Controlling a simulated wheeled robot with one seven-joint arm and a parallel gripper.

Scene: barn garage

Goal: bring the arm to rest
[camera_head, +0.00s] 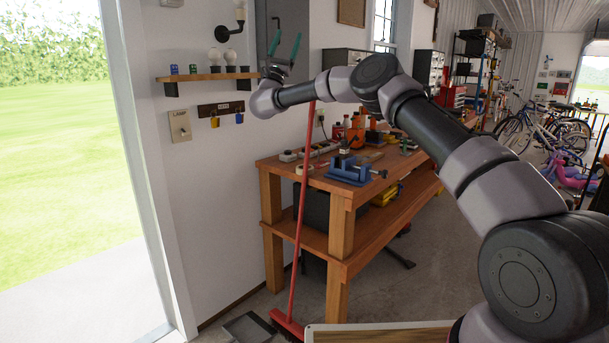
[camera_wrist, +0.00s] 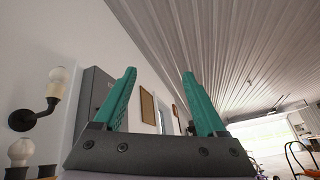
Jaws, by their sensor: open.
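My gripper (camera_head: 283,50) is raised in the upper left of the head view, in front of a grey wall cabinet (camera_head: 290,22). Its two green fingers point upward and stand apart, with nothing between them. The wrist view also shows my gripper (camera_wrist: 160,98) open and empty, with the ceiling and far wall behind it. My arm reaches from the lower right across the picture, above the workbench.
A wooden shelf (camera_head: 207,76) with bulbs is left of my gripper. A wall lamp (camera_wrist: 42,98) shows in the wrist view. Below stand a workbench (camera_head: 336,190) with a blue vise (camera_head: 350,171) and a red broom (camera_head: 299,220). An open doorway is at left.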

